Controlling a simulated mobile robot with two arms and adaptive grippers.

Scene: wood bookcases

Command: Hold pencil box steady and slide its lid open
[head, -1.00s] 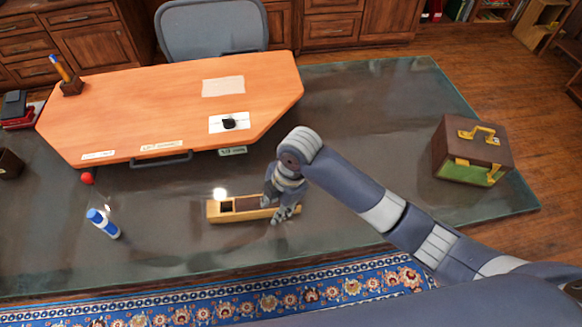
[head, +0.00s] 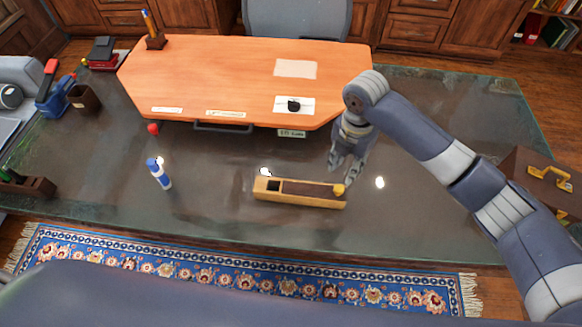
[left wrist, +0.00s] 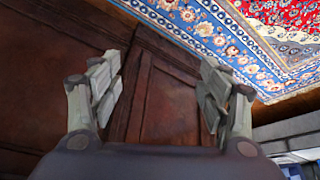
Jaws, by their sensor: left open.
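The pencil box (head: 268,192) is a long, light wood box lying on the dark desk in the head view. Its dark brown lid (head: 308,190) covers most of the top, and a small dark opening shows near the left end. A yellow knob (head: 339,190) is at the right end. My right gripper (head: 346,177) is just behind and above that end, with its fingers apart and nothing between them. Whether a fingertip touches the box is unclear. My left gripper (left wrist: 162,75) shows only in the left wrist view, open and empty, facing dark wood panels and a rug.
A blue and white bottle (head: 159,173) stands left of the box, and a red ball (head: 153,129) lies behind it. An orange desktop board (head: 240,85) lies behind the box. A brown case (head: 545,182) is at the far right. The desk in front of the box is clear.

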